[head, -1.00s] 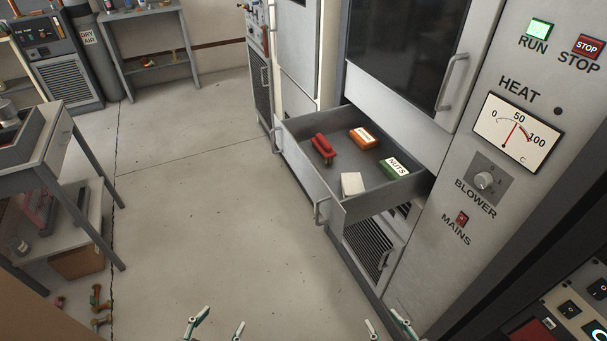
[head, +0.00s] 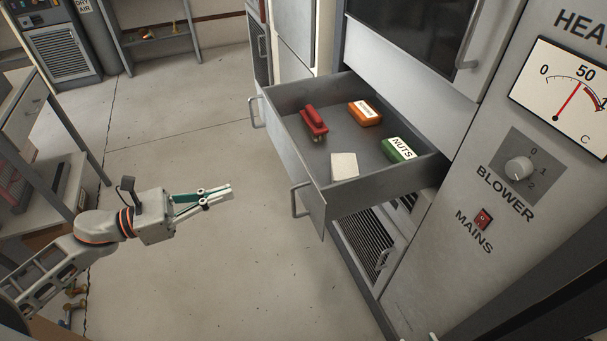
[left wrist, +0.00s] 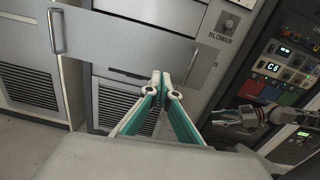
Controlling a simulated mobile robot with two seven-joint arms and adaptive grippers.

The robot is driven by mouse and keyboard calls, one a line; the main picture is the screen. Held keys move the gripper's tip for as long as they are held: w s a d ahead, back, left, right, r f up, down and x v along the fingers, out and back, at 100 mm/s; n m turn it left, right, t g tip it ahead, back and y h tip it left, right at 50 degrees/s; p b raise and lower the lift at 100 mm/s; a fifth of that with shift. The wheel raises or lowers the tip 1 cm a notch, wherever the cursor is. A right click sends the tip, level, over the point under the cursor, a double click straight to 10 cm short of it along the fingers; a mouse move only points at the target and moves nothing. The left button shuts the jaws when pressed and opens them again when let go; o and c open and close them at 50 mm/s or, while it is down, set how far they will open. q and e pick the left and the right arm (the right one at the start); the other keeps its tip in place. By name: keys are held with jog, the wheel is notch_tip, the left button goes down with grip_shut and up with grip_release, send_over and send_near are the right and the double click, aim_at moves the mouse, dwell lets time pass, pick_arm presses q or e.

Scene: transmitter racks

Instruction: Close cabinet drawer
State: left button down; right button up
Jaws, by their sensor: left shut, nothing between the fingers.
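The grey cabinet drawer (head: 284,150) stands pulled out, with two bar handles on its front, the near one (head: 296,199) and the far one (head: 256,112). Its front also spans the upper part of the left wrist view (left wrist: 130,40). My left gripper (head: 229,191) is shut and empty, pointing at the drawer front from the left, with a gap to the near handle. Its fingertips meet in the left wrist view (left wrist: 160,76). My right gripper (left wrist: 218,117) shows at the right of that view; its finger opening is unclear.
The drawer holds a red stapler-like object (head: 314,123), an orange box (head: 364,113), a green NUTS box (head: 399,149) and a white block (head: 344,166). A vented panel (head: 366,244) lies below. A grey table (head: 40,125) stands left. The floor between is clear.

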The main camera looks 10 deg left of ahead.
aim_at(297, 173)
pick_arm(q)
jog(key=shift+m, duration=0.5)
jog(key=p+x, duration=0.2)
jog(key=x, duration=1.1)
jog(key=shift+d+f, duration=0.1)
jog(key=shift+d, duration=0.2)
jog(key=shift+w+d, duration=0.2)
jog(key=shift+f, duration=0.1)
pick_arm(e)
jog(key=shift+a+r, duration=0.25)
jog(key=shift+r, duration=0.55)
pick_arm(q)
jog(key=shift+d, duration=0.15)
